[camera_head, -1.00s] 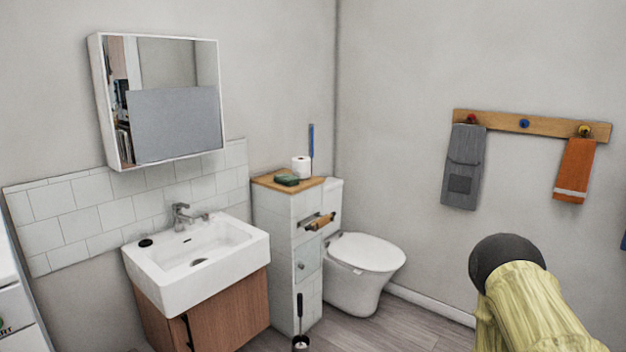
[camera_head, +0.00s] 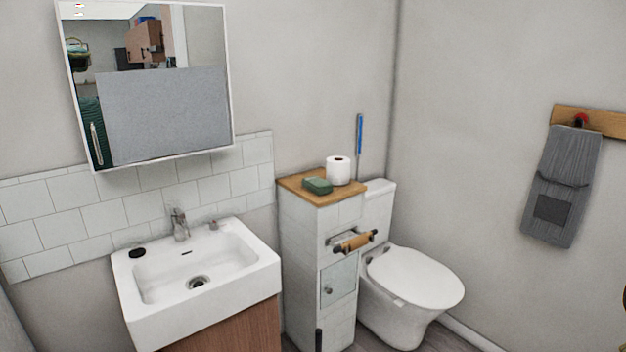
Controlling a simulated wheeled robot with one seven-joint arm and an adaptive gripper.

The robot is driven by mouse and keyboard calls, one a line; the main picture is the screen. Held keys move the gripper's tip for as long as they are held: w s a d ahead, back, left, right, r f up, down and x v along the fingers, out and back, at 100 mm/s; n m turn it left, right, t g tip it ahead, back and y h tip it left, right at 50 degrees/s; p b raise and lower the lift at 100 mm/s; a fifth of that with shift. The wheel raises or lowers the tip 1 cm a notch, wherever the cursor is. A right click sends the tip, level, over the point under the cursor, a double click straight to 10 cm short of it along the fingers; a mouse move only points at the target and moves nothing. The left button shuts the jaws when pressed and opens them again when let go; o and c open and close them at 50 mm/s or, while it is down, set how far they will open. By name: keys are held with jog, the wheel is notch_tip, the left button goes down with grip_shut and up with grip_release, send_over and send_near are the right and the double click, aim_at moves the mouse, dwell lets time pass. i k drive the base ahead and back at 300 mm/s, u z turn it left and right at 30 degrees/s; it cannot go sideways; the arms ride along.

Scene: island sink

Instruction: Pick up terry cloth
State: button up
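I cannot tell which of these is the terry cloth. My gripper is not in view.
A white sink (camera_head: 197,283) on a wooden vanity stands at the left below a mirror cabinet (camera_head: 150,90). The narrow tiled cabinet (camera_head: 310,240) with a roll holder and the toilet (camera_head: 412,280) stand at centre. A toilet roll (camera_head: 338,170) sits on the cabinet top.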

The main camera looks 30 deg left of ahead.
aim_at(319, 186)
jog(key=u, duration=0.6)
jog(key=i, duration=0.75)
jog(key=u, duration=0.9)
